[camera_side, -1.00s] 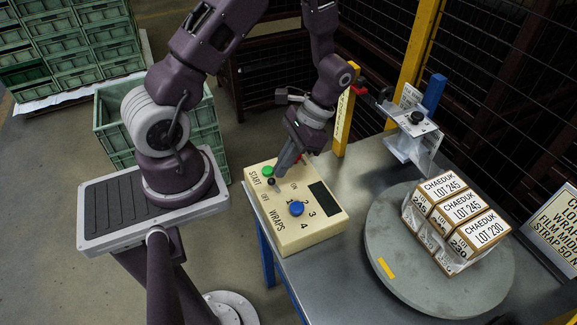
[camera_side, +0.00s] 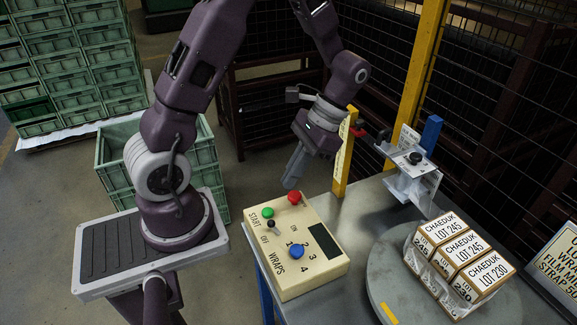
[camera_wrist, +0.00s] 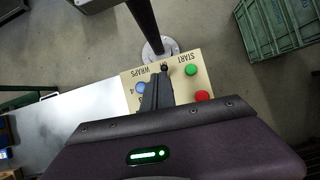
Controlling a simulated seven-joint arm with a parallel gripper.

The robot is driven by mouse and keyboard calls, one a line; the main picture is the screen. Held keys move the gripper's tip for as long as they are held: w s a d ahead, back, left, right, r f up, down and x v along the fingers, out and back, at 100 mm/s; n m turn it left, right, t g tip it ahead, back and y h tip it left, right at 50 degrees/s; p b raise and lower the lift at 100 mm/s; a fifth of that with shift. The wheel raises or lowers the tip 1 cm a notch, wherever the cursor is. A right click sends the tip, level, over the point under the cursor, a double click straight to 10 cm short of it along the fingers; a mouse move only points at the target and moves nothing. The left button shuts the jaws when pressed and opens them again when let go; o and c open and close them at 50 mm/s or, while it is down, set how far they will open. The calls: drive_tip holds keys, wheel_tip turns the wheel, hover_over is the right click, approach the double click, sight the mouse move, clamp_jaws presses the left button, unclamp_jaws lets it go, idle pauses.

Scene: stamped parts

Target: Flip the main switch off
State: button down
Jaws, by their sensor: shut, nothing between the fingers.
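The cream control box (camera_side: 325,270) sits on the grey table's near-left corner. Its small black toggle switch (camera_side: 270,223) stands between the ON and OFF labels, beside the green START button (camera_side: 267,212); its exact lean is too small to tell. The switch also shows in the wrist view (camera_wrist: 164,66), just past the fingertips. My gripper (camera_side: 289,187) is shut and empty, raised above the box's back edge near the red button (camera_side: 294,198), apart from the switch. The shut fingers (camera_wrist: 157,82) hide part of the panel in the wrist view.
A blue WRAPS knob (camera_side: 297,251) and dark display (camera_side: 325,239) share the panel. To the right is a round turntable (camera_side: 378,275) with labelled cartons (camera_side: 460,260). A yellow post (camera_side: 345,155) and a film carriage (camera_side: 412,160) stand behind.

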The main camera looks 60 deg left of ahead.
drive_tip(key=shift+s+r, duration=0.2)
drive_tip(key=shift+r, duration=0.55)
drive_tip(key=shift+s+r, duration=0.15)
drive_tip(key=shift+r, duration=0.6)
drive_tip(key=s+d+r+t, duration=0.3)
drive_tip(key=s+r+t, duration=0.1)
drive_tip(key=r, duration=0.3)
drive_tip(key=s+d+r+t, duration=0.4)
drive_tip(key=r+t, duration=0.3)
drive_tip(key=shift+s+d+n, duration=0.15)
drive_tip(key=shift+s+n, duration=0.05)
drive_tip(key=shift+n, duration=0.2)
